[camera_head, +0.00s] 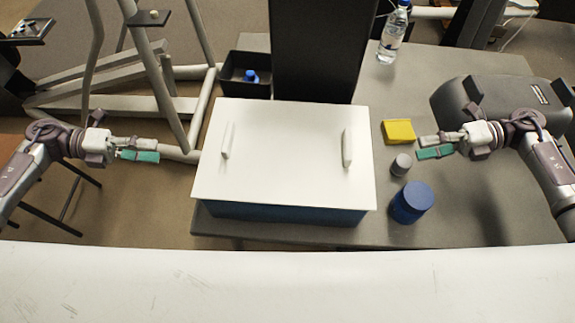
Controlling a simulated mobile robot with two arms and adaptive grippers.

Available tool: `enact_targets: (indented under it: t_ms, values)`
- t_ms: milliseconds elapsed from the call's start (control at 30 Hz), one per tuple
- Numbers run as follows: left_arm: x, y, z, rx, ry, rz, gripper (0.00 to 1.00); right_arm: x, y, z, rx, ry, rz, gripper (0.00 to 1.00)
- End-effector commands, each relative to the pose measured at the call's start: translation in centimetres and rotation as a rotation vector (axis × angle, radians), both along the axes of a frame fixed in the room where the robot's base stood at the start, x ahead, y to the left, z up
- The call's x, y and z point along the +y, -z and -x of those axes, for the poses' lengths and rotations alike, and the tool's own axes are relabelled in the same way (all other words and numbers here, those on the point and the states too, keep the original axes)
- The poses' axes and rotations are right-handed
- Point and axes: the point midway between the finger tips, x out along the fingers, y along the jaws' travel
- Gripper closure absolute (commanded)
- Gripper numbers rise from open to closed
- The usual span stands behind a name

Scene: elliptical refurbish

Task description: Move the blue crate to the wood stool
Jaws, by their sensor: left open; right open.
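The blue crate (290,212) stands on the grey table, its blue side showing below a white lid (285,150) with two white upright handles. My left gripper (158,149) is open and empty, left of the crate and apart from it. My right gripper (418,147) is open and empty, right of the crate, over the table near a yellow block. The wood stool cannot be made out for certain; a brown seat-like surface with dark legs (72,195) shows at the left, partly behind my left arm.
On the grey table (470,215) are a blue jar (412,202), a small grey cylinder (401,165), a yellow block (398,131), a water bottle (393,35) and a dark grey device (500,103). A black bin (245,76) is behind the crate. A grey tubular frame (110,104) stands at left.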

Motion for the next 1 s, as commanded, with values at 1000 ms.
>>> enact_targets:
  t_ms: [1000]
  values:
    - [-10.5, 3.3, -0.6, 0.002, -0.002, 0.000, 0.54, 10.5, 3.3, 0.6, 0.000, 0.000, 0.000, 0.54]
